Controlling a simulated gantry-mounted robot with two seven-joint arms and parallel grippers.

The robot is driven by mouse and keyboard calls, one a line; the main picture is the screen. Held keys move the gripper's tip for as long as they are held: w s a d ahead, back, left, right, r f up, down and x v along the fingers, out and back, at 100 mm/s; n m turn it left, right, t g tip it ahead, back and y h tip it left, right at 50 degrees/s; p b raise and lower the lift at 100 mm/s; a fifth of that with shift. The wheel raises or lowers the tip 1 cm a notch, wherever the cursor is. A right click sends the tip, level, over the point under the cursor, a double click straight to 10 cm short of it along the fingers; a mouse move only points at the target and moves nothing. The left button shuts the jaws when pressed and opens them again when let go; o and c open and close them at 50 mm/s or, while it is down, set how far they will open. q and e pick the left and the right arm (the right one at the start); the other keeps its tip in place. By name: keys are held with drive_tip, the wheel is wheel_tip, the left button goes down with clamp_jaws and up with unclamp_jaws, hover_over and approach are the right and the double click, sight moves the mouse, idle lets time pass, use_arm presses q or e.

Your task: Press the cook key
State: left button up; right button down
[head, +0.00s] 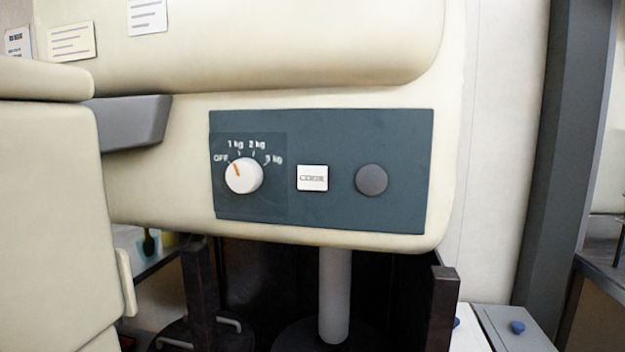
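The cook key (312,178) is a small white square key with a dark label, in the middle of a dark blue-grey control panel (330,128). It shows unobstructed in the head view. I cannot tell whether it is pressed in. To its left is a white round knob (243,178) with an orange mark pointing up and left, near the OFF and 1 kg labels. To its right is a dark round button or lamp (371,180), which looks unlit. Neither of my grippers is in view.
The panel sits on a cream machine body (330,230) with a bulging upper part (300,40). A cream block (50,200) fills the left side. Dark posts (440,310) and a grey column (334,295) stand below. The space before the panel looks clear.

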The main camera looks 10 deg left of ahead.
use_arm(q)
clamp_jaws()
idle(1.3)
